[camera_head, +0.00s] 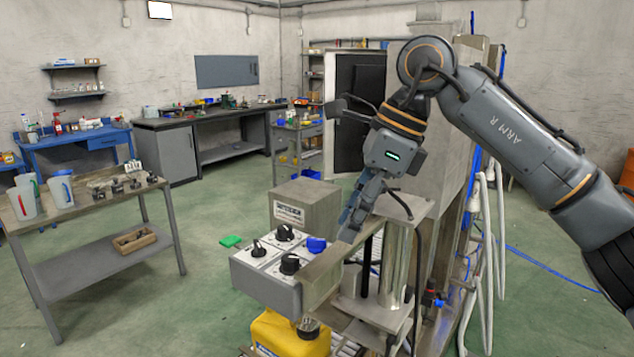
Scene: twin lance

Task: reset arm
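My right arm (515,140), marked "ARM R", comes in from the right edge and bends down at its elbow in the upper middle. My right gripper (350,222) points down and left, beside the control box (268,283) with its black knobs and a blue knob (316,244). The fingers are seen from the side, and I cannot tell whether they are apart or whether they touch the metal parts behind them. I see nothing clearly held. My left arm and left gripper are not in view.
A metal machine frame (398,262) stands close under my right arm, with white hoses (488,255) to its right. A yellow canister (283,338) is below the control box. A table with jugs (62,190) stands at left.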

